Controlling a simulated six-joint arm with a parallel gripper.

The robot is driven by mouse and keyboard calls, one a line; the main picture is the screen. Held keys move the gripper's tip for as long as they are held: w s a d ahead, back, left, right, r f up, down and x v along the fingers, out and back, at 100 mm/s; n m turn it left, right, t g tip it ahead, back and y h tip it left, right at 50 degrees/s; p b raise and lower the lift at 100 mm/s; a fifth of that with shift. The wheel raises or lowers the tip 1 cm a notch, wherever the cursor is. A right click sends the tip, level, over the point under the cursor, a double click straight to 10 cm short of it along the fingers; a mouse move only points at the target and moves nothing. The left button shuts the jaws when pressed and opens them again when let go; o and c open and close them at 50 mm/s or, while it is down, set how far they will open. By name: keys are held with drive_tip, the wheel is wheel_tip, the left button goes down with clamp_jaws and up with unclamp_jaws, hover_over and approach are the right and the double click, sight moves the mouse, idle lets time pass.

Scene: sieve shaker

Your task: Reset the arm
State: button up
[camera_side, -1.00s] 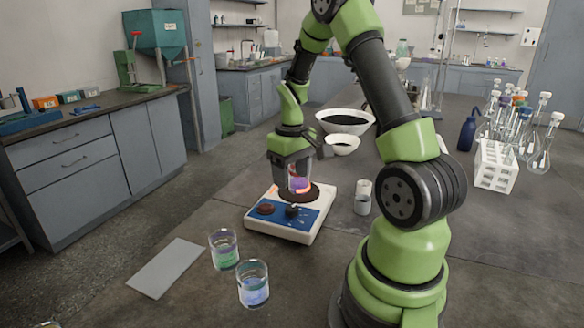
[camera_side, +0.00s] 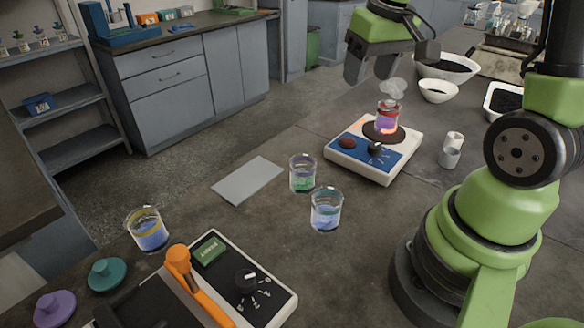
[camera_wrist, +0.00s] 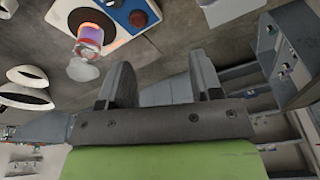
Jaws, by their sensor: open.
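My gripper (camera_side: 372,68) is raised above and behind the hot plate (camera_side: 350,165) in the side view. In the wrist view its two fingers (camera_wrist: 162,82) stand apart with nothing between them. The white hot plate has a blue panel and dark knobs. A glass beaker with glowing pink-orange contents (camera_side: 387,118) stands upright on its dark round plate, with pale vapour above it. The beaker also shows in the wrist view (camera_wrist: 89,38), apart from the fingers. The top of my arm is out of the side view.
A green-liquid beaker (camera_side: 303,175), a blue-liquid beaker (camera_side: 326,211) and a grey pad (camera_side: 247,181) lie in front of the hot plate. A small container (camera_side: 451,152) and white bowls (camera_side: 439,91) stand to its right. A device with an orange lever (camera_side: 205,300) is at lower left.

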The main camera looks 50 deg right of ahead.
drive_tip(key=s+a+r+t+y, duration=0.1)
drive_tip(key=s+a+r+t, duration=0.1)
drive_tip(key=s+a+r, duration=0.2)
drive_tip(key=s+a+r+t+y, duration=0.1)
drive_tip(key=s+a, duration=0.4)
drive_tip(key=a, duration=0.5)
wheel_tip(320, 180, up, 3)
drive_tip(key=shift+s+f+t+y, duration=0.1)
drive_tip(key=shift+s+t+y, duration=0.25)
drive_tip(key=shift+t, duration=0.55)
